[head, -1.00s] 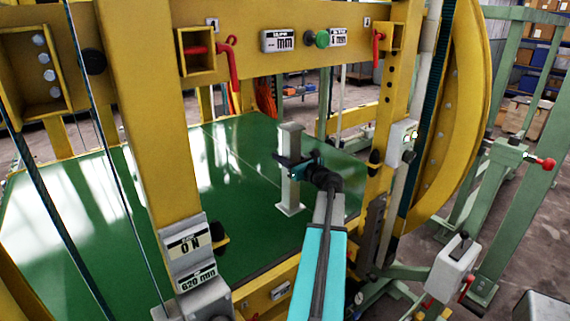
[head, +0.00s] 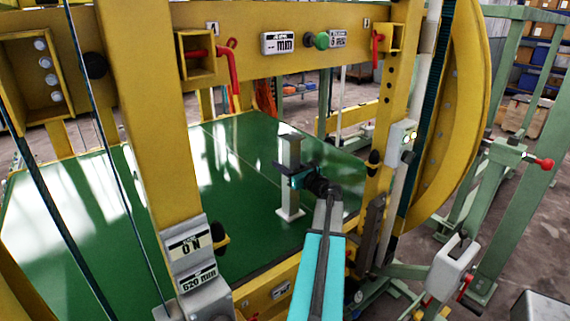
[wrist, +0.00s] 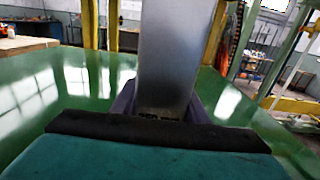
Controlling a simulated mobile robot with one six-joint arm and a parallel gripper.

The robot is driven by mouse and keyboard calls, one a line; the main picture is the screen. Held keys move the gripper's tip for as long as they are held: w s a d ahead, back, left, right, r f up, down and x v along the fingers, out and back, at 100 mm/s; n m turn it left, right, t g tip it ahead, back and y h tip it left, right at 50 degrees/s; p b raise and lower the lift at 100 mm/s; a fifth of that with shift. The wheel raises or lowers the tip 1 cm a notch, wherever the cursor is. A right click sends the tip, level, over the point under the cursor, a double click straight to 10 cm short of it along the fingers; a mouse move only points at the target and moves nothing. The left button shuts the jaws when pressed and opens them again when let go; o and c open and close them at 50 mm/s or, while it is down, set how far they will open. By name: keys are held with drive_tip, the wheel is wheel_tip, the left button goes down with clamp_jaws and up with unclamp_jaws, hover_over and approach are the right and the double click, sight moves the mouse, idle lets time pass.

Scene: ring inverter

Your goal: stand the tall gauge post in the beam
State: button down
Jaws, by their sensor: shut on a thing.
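The tall gauge post (head: 290,195) is a pale grey upright column with a flat top plate and a flat foot. It stands upright over the green bed inside the yellow frame; I cannot tell whether its foot touches the bed. My gripper (head: 288,172) is shut on it around mid-height, reaching in from the front right. In the wrist view the post (wrist: 168,60) rises between my fingers, its foot hidden. No beam is visible as a line. A pale box with small lit lamps (head: 402,134) sits on the right upright.
The green bed (head: 235,190) is bare around the post. A yellow crossbeam (head: 130,25) with small displays spans above. A green stand with a red knob (head: 544,163) is at the right.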

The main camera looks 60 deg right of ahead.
drive_tip(key=c, duration=1)
unclamp_jaws()
drive_tip(key=shift+f, duration=0.1)
drive_tip(key=shift+c, duration=0.2)
drive_tip(key=shift+r, duration=0.2)
drive_tip(key=shift+s+a+f, duration=0.1)
drive_tip(key=shift+s+a, duration=0.1)
drive_tip(key=shift+s, duration=0.35)
drive_tip(key=b+v, duration=0.2)
drive_tip(key=v, duration=0.8)
drive_tip(key=shift+s+b, duration=0.3)
drive_tip(key=shift+s, duration=0.1)
drive_tip(key=shift+a, duration=0.1)
